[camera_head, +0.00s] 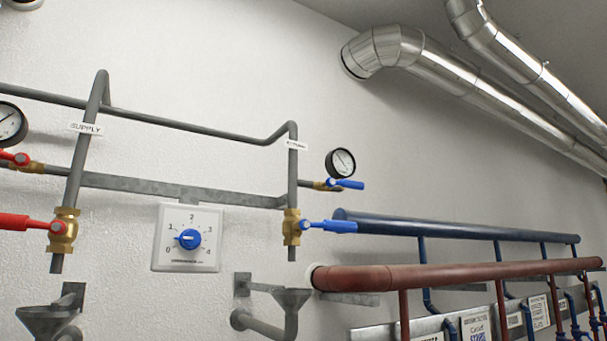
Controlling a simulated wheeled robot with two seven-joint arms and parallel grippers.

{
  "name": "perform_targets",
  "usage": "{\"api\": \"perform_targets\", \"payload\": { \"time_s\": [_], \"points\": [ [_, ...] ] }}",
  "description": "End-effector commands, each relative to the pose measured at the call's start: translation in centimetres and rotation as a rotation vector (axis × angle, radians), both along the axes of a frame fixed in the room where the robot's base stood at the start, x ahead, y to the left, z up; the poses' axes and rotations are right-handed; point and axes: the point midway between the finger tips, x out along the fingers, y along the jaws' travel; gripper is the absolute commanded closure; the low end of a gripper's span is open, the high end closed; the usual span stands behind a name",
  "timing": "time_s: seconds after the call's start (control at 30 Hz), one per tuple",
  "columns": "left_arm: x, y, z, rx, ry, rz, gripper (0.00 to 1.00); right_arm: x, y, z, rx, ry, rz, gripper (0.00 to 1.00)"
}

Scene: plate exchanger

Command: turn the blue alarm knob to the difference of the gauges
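The blue alarm knob (188,239) sits on a white square dial plate (205,263) on the wall, left of centre. Its white mark points left, between the 0 and the 1 on the scale. The left gauge (12,122), beside the pipe labelled SUPPLY (86,128), is cut off by the picture's left edge. The right gauge (341,163) is whole, beside the second labelled pipe (292,175). Both gauges have dark rims and white faces; their readings are too small to tell. Neither of my grippers is in view.
Red-handled valves (30,223) are at the left. Blue-handled valves (330,226) stick out right of the dial. Grey funnels (291,298) stand below on the wall. A blue pipe (440,229) and a red pipe (440,277) run right. The space before the dial looks clear.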

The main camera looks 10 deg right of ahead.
Motion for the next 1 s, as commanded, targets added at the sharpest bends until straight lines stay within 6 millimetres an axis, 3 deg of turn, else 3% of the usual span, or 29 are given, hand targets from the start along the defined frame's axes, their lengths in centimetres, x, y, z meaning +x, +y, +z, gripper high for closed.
{"api": "perform_targets", "payload": {
  "time_s": [0.77, 0.87, 1.0],
  "points": [
    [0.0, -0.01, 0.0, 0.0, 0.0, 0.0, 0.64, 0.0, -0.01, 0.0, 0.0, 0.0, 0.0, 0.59],
    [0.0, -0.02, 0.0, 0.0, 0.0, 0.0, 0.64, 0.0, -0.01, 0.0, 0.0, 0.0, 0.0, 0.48],
    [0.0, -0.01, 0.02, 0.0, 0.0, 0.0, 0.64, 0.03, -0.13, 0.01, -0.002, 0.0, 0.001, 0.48]
  ]
}}
